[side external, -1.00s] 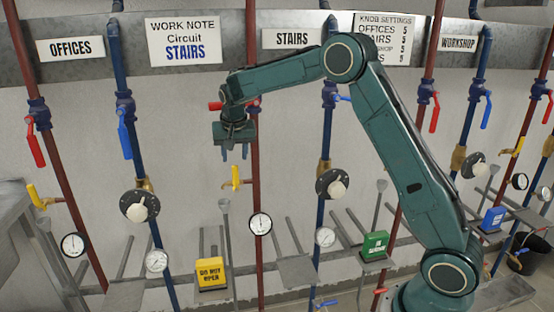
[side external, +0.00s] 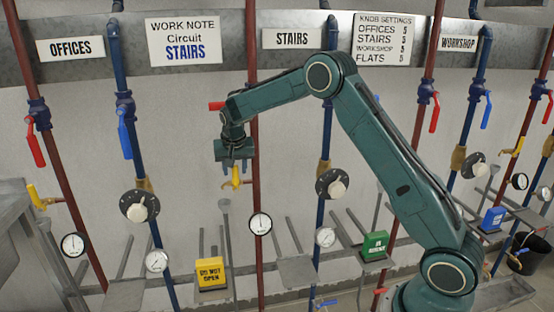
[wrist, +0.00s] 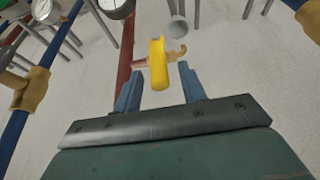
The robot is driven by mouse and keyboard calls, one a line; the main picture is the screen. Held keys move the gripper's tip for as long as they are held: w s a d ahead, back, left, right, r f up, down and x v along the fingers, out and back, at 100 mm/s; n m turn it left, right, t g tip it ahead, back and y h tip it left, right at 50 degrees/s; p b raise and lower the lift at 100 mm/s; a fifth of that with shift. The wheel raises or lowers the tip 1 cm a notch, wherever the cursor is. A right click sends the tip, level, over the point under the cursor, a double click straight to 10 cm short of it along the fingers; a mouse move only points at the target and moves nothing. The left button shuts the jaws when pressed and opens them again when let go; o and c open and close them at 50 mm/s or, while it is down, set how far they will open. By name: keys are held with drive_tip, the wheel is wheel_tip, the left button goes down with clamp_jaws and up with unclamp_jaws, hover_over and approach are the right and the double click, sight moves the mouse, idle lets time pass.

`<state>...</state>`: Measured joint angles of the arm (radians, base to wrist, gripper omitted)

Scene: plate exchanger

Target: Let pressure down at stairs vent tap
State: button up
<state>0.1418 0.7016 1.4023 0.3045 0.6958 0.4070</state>
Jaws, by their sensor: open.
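The yellow-handled stairs vent tap (side external: 235,180) sticks out from the red pipe (side external: 254,150) under the STAIRS sign (side external: 291,39). My gripper (side external: 236,168) is just above it, pointing down, and hides the top of the tap. In the wrist view my gripper (wrist: 160,88) is open, and the yellow handle (wrist: 158,62) shows in the gap between its two blue fingers, with space on both sides. I cannot tell how deep the handle sits between them. The stairs pressure gauge (side external: 260,223) is lower on the same red pipe.
The work note (side external: 184,41) reads Circuit STAIRS. A yellow DO NOT OPEN block (side external: 211,273) and a green block (side external: 375,244) stand on brackets below. Another yellow tap (side external: 40,197) is far left.

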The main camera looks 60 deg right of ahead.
drive_tip(key=shift+x, duration=0.8)
clamp_jaws()
drive_tip(key=shift+w+a, duration=0.1)
drive_tip(key=shift+w, duration=0.1)
drive_tip(key=shift+w+a+f+n+g+h, duration=0.1)
drive_tip(key=shift+w+a+n+g+h, duration=0.1)
drive_tip(key=shift+w+g+h, duration=0.3)
drive_tip(key=shift+w+a+n+g+h, duration=0.1)
drive_tip(key=shift+w+a+g+h, duration=0.1)
drive_tip(key=shift+g+h, duration=0.5)
drive_tip(key=shift+a+h, duration=0.2)
drive_tip(key=shift+h, duration=0.1)
